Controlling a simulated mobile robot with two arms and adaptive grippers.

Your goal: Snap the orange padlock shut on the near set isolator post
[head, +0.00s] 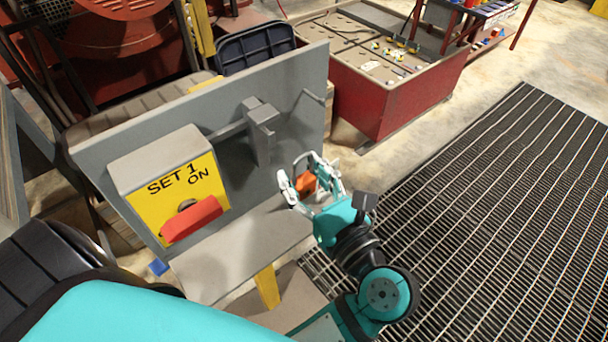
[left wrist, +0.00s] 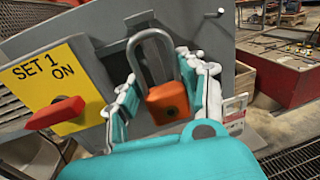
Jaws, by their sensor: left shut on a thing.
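The near isolator is a grey box with a yellow "SET 1 ON" face (head: 183,183) and a red handle (head: 191,219), fixed on a grey upright panel. A grey bracket with a hanging post (head: 262,135) stands out from the panel, right of the box. My left gripper (head: 318,178) is shut on the orange padlock (head: 306,184), right of and lower than the post in the head view. In the left wrist view the padlock (left wrist: 168,101) has its grey shackle upward, overlapping the bracket behind. I cannot tell whether the shackle is latched. My right gripper is out of view.
A grey shelf (head: 240,250) juts out below the isolator. A thin peg (head: 314,97) sticks out near the panel's right edge. A red bench (head: 395,100) with small items stands behind. Dark floor grating (head: 490,210) lies clear at the right.

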